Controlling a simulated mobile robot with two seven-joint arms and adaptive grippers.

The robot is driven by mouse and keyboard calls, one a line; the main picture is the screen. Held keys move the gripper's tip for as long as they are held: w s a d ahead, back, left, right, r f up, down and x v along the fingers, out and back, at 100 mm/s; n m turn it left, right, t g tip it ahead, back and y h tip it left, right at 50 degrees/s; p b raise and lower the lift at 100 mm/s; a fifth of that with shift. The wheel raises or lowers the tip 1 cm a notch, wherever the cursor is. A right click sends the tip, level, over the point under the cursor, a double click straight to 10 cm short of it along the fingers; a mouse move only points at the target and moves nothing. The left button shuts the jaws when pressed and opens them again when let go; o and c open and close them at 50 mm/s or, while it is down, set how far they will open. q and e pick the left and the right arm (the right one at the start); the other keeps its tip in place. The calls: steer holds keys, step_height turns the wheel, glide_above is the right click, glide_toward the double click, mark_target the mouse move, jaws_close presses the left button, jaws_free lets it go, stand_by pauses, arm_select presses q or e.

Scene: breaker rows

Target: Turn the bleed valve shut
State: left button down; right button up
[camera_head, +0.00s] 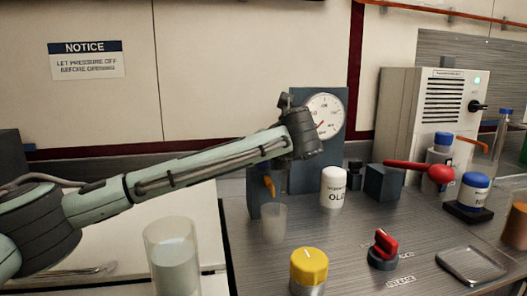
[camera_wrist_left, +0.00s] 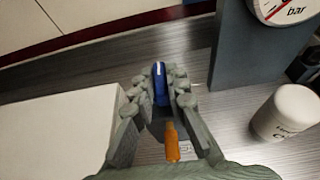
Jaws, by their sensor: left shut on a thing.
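The bleed valve's blue handle (camera_wrist_left: 160,84) shows in the left wrist view between the fingertips of my left gripper (camera_wrist_left: 161,88), which is shut on it. An orange part (camera_wrist_left: 172,143), seemingly the spout, shows below the handle between the fingers. In the head view the orange spout (camera_head: 269,186) hangs from the blue-grey stand, above a small clear cup (camera_head: 273,222). There my left arm hides the handle and fingers. The pressure gauge (camera_head: 326,115) stands behind the wrist; its red needle points to the lower left. My right gripper is not in view.
A white-capped bottle (camera_head: 333,187) stands right of the spout. A glass (camera_head: 172,262), a yellow-capped jar (camera_head: 309,268), a red rotary switch (camera_head: 384,247) and a metal tray (camera_head: 471,265) are in front. A red-knobbed lever (camera_head: 420,171) is at right.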

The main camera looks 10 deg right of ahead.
arm_select(q)
steer(key=c, duration=1.5)
jaws_free()
steer(key=shift+c, duration=0.2)
steer(key=v, duration=1.2)
